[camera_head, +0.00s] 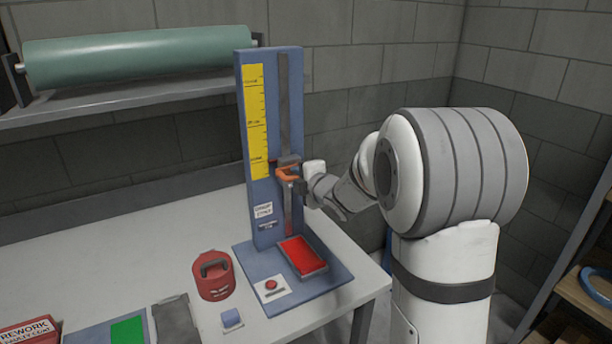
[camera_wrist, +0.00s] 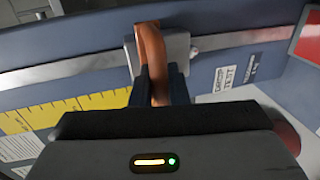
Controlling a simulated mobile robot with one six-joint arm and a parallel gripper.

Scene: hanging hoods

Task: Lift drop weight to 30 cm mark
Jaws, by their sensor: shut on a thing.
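A blue upright drop tester (camera_head: 262,210) stands on the white bench, with a grey vertical rail and a yellow scale (camera_head: 256,105) on its left side. The drop weight, with an orange handle (camera_head: 288,172), is on the rail near the lowest labelled mark of the scale; the scale's numbers are too small to read. My gripper (camera_wrist: 158,92) is shut on the orange handle, seen in the wrist view between the dark fingers. A grey block (camera_wrist: 175,50) of the weight sits against the rail behind it. A red pad (camera_head: 300,255) lies on the tester's base below.
A red button (camera_head: 271,285) is on a white plate on the base. A red handled object (camera_head: 213,275) and a small blue block (camera_head: 232,319) stand left of it. A shelf with a green roll (camera_head: 140,58) is behind left.

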